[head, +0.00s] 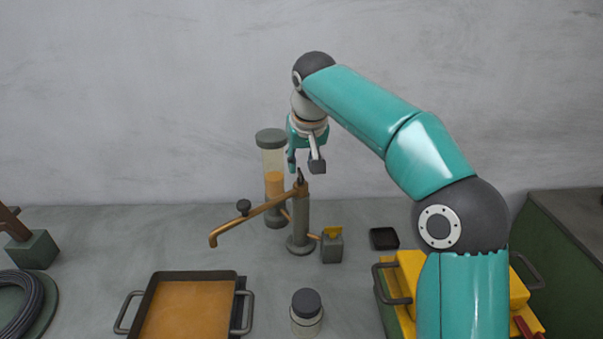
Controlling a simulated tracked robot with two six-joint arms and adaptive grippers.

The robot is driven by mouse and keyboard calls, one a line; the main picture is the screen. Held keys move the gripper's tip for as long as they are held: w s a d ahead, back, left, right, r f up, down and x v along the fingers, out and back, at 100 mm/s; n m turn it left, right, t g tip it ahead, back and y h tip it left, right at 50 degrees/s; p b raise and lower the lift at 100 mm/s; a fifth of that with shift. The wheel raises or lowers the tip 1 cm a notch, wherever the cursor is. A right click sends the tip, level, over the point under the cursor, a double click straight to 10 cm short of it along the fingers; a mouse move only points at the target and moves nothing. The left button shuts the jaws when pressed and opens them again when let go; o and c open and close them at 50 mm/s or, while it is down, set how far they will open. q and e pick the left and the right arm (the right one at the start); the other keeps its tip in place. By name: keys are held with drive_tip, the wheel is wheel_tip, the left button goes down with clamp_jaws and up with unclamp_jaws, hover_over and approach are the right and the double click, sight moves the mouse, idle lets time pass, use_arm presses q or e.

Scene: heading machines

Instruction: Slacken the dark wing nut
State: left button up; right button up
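A grey post (298,222) stands on a round base on the bench, with a copper-coloured arm (250,216) sloping down to the left from its upper part. A small dark piece (300,176) stands up at the top of the post; it looks like the dark wing nut, but its wings are hard to make out. Contact with the dark piece cannot be told. My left gripper is out of view.
A tall container with orange contents (273,160) stands close behind the post. A small grey box (332,246), a black dish (383,238) and a dark-lidded jar (306,308) stand nearby. A handled pan (152,290) is front left; a yellow case (410,268) lies under my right arm.

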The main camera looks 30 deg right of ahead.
sight(301, 172)
drive_tip(key=shift+x, duration=1.55)
clamp_jaws()
